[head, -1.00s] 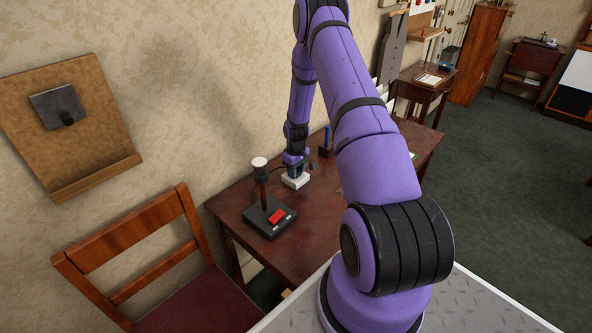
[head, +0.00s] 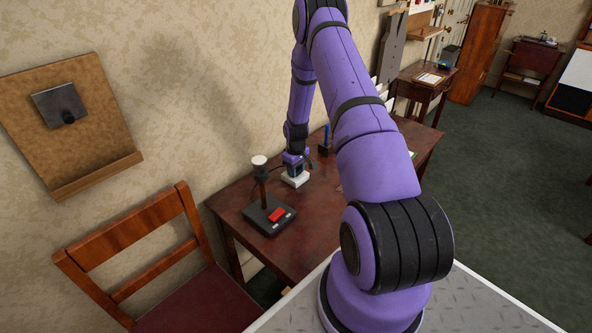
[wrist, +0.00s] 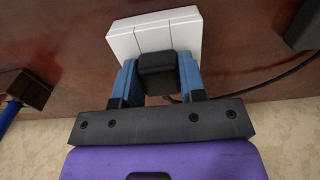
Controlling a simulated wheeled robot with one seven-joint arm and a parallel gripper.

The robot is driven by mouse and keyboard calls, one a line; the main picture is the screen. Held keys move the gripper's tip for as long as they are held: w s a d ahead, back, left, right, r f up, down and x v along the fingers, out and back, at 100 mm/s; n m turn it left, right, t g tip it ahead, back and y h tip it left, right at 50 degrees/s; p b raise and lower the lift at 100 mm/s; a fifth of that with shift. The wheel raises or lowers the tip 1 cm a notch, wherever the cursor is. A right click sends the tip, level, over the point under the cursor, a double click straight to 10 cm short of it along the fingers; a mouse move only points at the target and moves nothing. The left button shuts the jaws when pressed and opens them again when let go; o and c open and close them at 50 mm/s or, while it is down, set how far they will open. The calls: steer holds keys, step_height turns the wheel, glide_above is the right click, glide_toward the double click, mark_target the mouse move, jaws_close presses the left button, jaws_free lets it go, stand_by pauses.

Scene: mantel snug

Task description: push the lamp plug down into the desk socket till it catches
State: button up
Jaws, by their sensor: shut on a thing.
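The lamp plug (wrist: 157,70) is a small black block in the wrist view, between the blue fingers of my gripper (wrist: 158,76). My gripper is shut on it. The desk socket (wrist: 150,26) is a white block with panel lines, right at the plug. It also shows in the head view (head: 296,181) on the desk, under my gripper (head: 295,170). The plug's lower end is hidden, so I cannot tell how deep it sits. A dark cable (wrist: 275,82) runs off to the right in the wrist view.
A black-based device (head: 268,216) with a red button and white-topped stem stands close by on the desk (head: 310,225). A dark pen holder (head: 325,150) stands beyond the socket. A wooden chair (head: 150,250) is at the left. The wall is close behind the desk.

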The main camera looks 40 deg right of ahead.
steer(key=o, duration=1.1)
steer(key=shift+s+f, duration=0.2)
steer(key=shift+f, duration=0.25)
steer(key=shift+a, duration=0.4)
steer(key=shift+w+r, duration=0.1)
steer(key=shift+r, duration=0.2)
steer(key=shift+c, duration=0.2)
steer(key=shift+o, duration=0.3)
step_height(320, 180, up, 11)
steer(key=d, duration=0.1)
steer(key=shift+d+r, duration=0.1)
steer(key=shift+r, duration=0.05)
